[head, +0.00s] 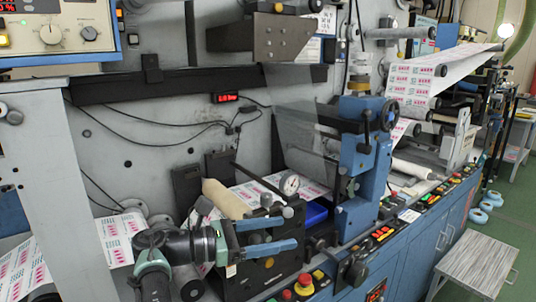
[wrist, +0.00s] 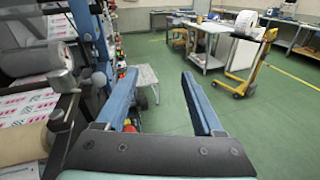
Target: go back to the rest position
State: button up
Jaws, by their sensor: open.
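My gripper (head: 296,232) is in the lower middle of the head view, in front of the web rewinder, its two blue fingers pointing right. The fingers stand wide apart with nothing between them. In the wrist view, the open gripper (wrist: 144,78) shows green floor and a small grey stool beyond the gap.
The printed web (head: 262,190) runs through the machine by a tan roller (head: 226,199). A blue upright (head: 364,160) stands right of my gripper. Red and yellow buttons (head: 304,283) sit close below. A stool (head: 478,266) and a yellow pallet truck (wrist: 250,75) stand on open green floor.

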jog(key=w+a+m+t+y, duration=0.2)
jog(key=y, duration=0.1)
jog(key=w+a+m+t+y, duration=0.2)
jog(key=w+y, duration=0.1)
jog(key=shift+w+a+r, duration=0.2)
jog(key=shift+w+a, duration=0.05)
jog(key=shift+a, duration=0.1)
jog(key=s+a+r+m+t+y+p, duration=0.1)
jog(key=s+r+m+t+y, duration=0.3)
jog(key=r, duration=0.6)
jog(key=s+a+r+m+t+y+p, duration=0.1)
jog(key=r+m+t+y, duration=0.35)
jog(key=r, duration=0.45)
jog(key=s+d+r+m+t+y, duration=0.1)
jog(key=s+r+m+t, duration=0.3)
jog(key=s+r, duration=0.4)
jog(key=s+d+r+m+t, duration=0.3)
jog(key=s+r, duration=0.6)
jog(key=s, duration=0.6)
jog(key=shift+s+d+r+m+t+y, duration=0.25)
jog(key=shift+s+m+t+y, duration=0.15)
jog(key=shift+t, duration=0.75)
